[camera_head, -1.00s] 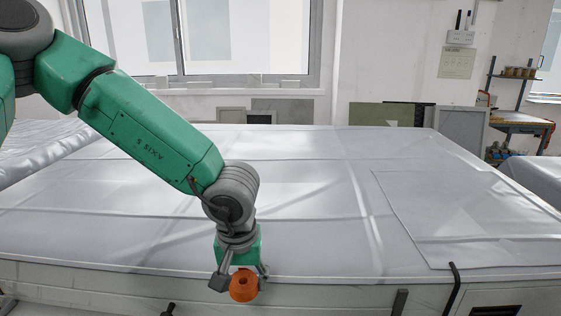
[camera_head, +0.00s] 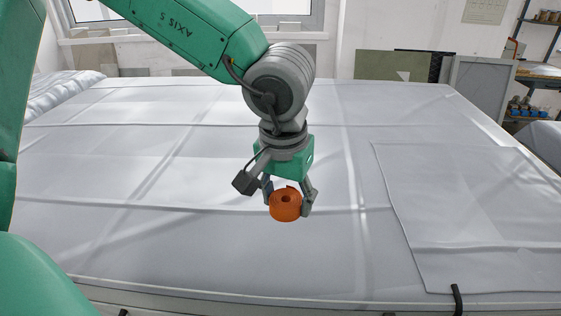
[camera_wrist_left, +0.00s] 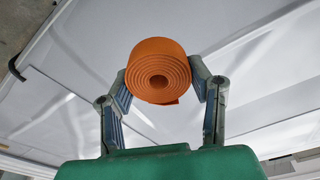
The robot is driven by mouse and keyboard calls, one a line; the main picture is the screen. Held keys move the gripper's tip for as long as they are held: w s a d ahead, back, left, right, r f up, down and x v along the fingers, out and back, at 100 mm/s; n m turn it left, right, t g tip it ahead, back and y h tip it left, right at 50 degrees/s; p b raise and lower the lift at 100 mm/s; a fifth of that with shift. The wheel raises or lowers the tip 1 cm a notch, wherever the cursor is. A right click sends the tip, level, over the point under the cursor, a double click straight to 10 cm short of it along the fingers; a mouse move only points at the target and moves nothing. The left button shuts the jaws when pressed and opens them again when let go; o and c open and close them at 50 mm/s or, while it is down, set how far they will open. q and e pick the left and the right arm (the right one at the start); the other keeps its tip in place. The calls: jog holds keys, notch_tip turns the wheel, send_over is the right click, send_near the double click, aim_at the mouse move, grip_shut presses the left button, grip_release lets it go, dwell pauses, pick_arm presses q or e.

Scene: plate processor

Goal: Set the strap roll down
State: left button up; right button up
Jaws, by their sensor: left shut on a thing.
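The strap roll (camera_head: 286,206) is a coiled orange band with a hole at its centre. My left gripper (camera_head: 288,198) is shut on it, one finger on each side, over the white sheeted table (camera_head: 110,240). In the left wrist view the roll (camera_wrist_left: 158,72) sits between the two fingertips of the gripper (camera_wrist_left: 160,85), its spiral face toward the camera. I cannot tell whether the roll touches the table surface. My right gripper is in neither view.
A separate flat sheet (camera_head: 460,210) lies on the table's right part, with a black clip or hook (camera_head: 457,298) at its front edge. The table around the roll is clear. Boards (camera_head: 400,66) lean at the back, and a shelf unit (camera_head: 540,75) stands at the far right.

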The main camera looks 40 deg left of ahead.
aim_at(285, 245)
pick_arm(q)
jog(key=shift+s+d+f+b, duration=0.1)
jog(key=shift+s+f+b, duration=0.05)
jog(key=shift+s+f, duration=0.3)
jog(key=shift+s+f+b, duration=0.15)
jog(key=shift+s+f, duration=0.05)
jog(key=shift+f, duration=0.35)
jog(key=f, duration=0.2)
jog(key=shift+w+f+b, duration=0.25)
jog(key=shift+f+b, duration=0.05)
jog(key=shift+w+f, duration=0.25)
jog(key=shift+f, duration=0.05)
jog(key=f, duration=0.1)
jog(key=f+b, duration=0.1)
jog(key=f, duration=0.2)
jog(key=shift+s+a+f, duration=0.2)
jog(key=shift+s+f, duration=0.1)
jog(key=shift+w+f, duration=0.1)
jog(key=shift+d, duration=0.1)
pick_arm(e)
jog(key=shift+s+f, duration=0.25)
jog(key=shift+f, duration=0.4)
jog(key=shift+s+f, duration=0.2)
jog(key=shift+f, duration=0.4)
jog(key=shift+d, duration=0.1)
pick_arm(q)
jog(key=o, duration=1.2)
